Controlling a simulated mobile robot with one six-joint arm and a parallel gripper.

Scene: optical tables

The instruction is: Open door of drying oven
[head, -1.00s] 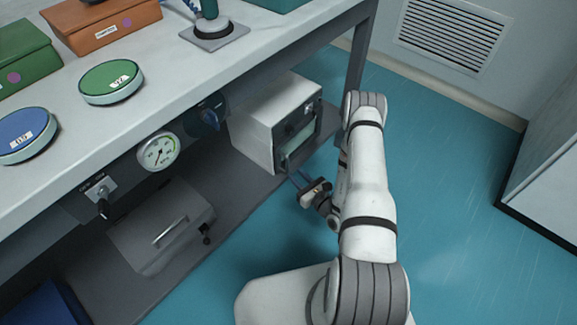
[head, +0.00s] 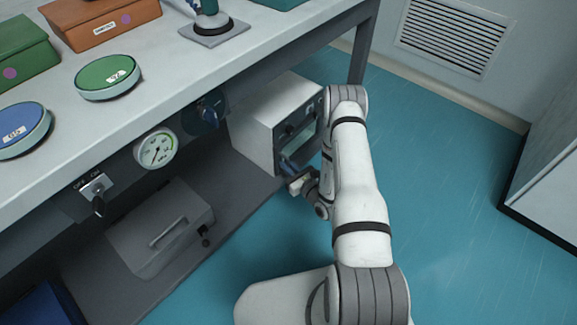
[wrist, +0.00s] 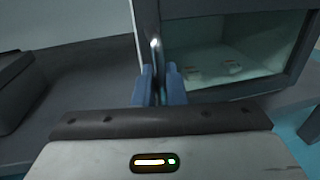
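The drying oven (head: 262,125) is a pale box with a dark front, standing on the lower shelf under the bench. Its glass door (wrist: 240,55) looks shut, and items show behind the glass in the wrist view. A shiny upright handle (wrist: 156,50) runs down the left part of the door front. My gripper (head: 287,165) is at the oven's front. In the wrist view, the blue fingers of my gripper (wrist: 160,85) stand on both sides of the handle, with a narrow gap. I cannot tell whether they touch it.
A grey case (head: 160,235) with a handle lies on the lower shelf (head: 235,190), left of the oven. A gauge (head: 157,149) and a blue knob (head: 211,113) are on the bench front. The blue floor (head: 460,200) to the right is clear.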

